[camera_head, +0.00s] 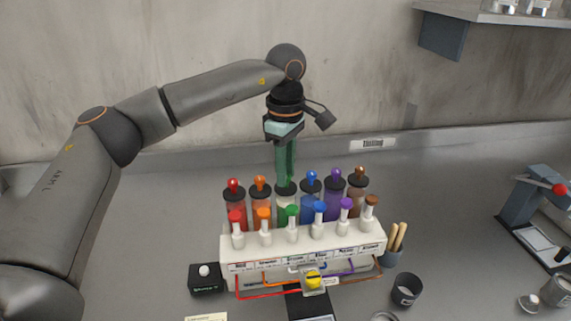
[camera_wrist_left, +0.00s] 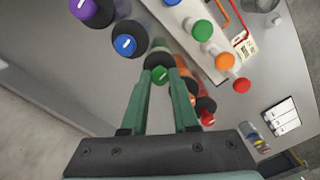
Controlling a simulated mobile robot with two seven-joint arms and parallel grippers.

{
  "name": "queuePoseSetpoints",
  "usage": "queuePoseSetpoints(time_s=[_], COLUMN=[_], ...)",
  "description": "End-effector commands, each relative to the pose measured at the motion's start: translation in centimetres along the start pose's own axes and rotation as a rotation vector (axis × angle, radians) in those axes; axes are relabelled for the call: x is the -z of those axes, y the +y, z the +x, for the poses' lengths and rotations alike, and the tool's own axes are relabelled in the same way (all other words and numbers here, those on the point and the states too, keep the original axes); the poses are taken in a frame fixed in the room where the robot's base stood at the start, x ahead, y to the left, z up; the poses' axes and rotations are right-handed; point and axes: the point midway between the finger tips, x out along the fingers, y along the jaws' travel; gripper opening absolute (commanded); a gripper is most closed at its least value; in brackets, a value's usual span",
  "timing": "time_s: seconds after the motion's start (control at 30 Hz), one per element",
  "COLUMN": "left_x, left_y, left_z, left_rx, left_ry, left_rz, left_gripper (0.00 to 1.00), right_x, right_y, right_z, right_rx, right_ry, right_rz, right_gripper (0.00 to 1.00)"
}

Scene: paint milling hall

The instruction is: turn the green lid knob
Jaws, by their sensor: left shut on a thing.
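My left gripper (camera_head: 286,182) points straight down on the third jar of the back row, with its green fingers around the lid knob. In the left wrist view, the green lid knob (camera_wrist_left: 159,74), with a pale mark across its top, sits between the fingertips of the same gripper (camera_wrist_left: 160,70). The gripper is shut on it. In the head view the fingers hide this knob. A separate green knob (camera_head: 292,211) tops a white tap in the front row. My right gripper is in neither view.
Neighbouring jars have orange (camera_head: 260,181) and blue (camera_head: 312,175) lid knobs close on either side. The white rack (camera_head: 302,250) with its coloured taps stands in front. A dark cup (camera_head: 406,290) and a press with a red knob (camera_head: 559,189) are to the right. The bench's left is mostly clear.

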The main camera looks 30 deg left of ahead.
Motion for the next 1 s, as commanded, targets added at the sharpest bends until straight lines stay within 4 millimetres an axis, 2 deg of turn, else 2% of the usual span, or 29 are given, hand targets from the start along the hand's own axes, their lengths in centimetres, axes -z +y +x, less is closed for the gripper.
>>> queuePoseSetpoints(time_s=[0.67, 0.7, 0.93, 1.0], left_x=[-0.04, -0.04, -0.04, -0.03], left_y=[-0.02, -0.02, -0.01, -0.01], left_z=[0.07, 0.07, 0.05, 0.04], left_rx=[0.001, 0.001, 0.001, 0.0], left_ry=[0.0, 0.0, 0.0, 0.0], left_rz=[0.062, 0.062, 0.061, 0.061], left_gripper=[0.0, 0.32, 0.58, 0.58], right_x=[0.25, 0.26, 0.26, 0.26], right_y=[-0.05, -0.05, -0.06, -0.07], right_z=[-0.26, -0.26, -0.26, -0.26], right_rx=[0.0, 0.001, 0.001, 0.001], right_ry=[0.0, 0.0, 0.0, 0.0], right_rz=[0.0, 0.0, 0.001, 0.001], right_gripper=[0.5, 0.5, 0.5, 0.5])
